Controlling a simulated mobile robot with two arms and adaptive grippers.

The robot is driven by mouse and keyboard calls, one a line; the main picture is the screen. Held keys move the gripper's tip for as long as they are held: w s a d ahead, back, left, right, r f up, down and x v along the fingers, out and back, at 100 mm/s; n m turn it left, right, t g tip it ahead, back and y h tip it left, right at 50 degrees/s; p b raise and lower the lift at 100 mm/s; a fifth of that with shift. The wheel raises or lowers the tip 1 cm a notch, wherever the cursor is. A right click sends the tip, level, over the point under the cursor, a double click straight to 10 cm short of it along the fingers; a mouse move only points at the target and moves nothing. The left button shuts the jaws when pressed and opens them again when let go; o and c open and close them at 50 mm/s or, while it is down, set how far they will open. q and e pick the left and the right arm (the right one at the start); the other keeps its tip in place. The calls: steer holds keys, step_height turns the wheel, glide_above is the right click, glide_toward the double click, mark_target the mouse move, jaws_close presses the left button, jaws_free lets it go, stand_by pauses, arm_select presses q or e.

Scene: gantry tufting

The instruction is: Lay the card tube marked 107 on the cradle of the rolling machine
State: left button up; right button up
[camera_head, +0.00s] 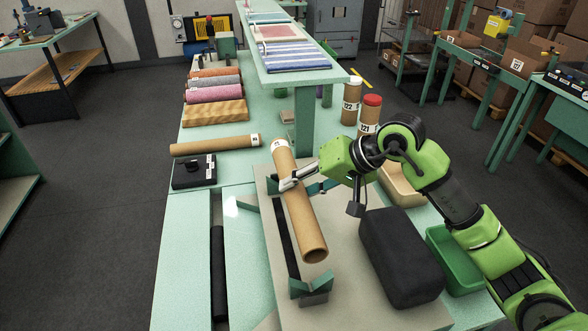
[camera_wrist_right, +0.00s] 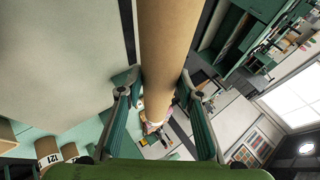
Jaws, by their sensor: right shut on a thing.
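A brown card tube (camera_head: 303,214) is held in my right gripper (camera_head: 289,184), which is shut on it nearer its far end. A white label (camera_head: 279,145) sits at that far end, but its number is too small to read. The tube slants, its open near end toward me. In the wrist view the tube (camera_wrist_right: 165,45) runs between the two fingers of the right gripper (camera_wrist_right: 156,88). The cradle has a green V-shaped rest (camera_head: 311,287) at the near end of the rolling machine (camera_head: 350,312). The tube appears above the cradle; contact cannot be told. My left gripper is out of view.
Another card tube (camera_head: 213,146) lies at the left by a black box (camera_head: 194,172). Upright tubes marked 122 (camera_head: 351,101) and 121 (camera_head: 369,116) stand behind my arm. A black block (camera_head: 401,258) and green tray (camera_head: 455,260) are at the right. Rolled textiles (camera_head: 215,93) lie at the back.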

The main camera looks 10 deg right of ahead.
steer(key=shift+s+f, duration=0.25)
steer(key=shift+s, duration=0.15)
steer(key=shift+s+f, duration=0.1)
steer(key=shift+f, duration=0.2)
steer(key=shift+f+b, duration=0.4)
steer(key=f, duration=0.1)
steer(key=f+b, duration=0.1)
steer(key=f, duration=0.1)
steer(key=shift+w+f+b, duration=0.25)
steer(key=shift+f+b, duration=0.05)
steer(key=shift+f, duration=0.05)
steer(key=f+b, duration=0.2)
steer(key=shift+b, duration=0.3)
steer(key=shift+f+b, duration=0.65)
steer(key=shift+b, duration=0.3)
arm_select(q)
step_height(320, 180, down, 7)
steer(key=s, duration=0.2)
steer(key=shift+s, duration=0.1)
arm_select(e)
steer(key=o, duration=1.3)
steer(key=shift+c, duration=0.2)
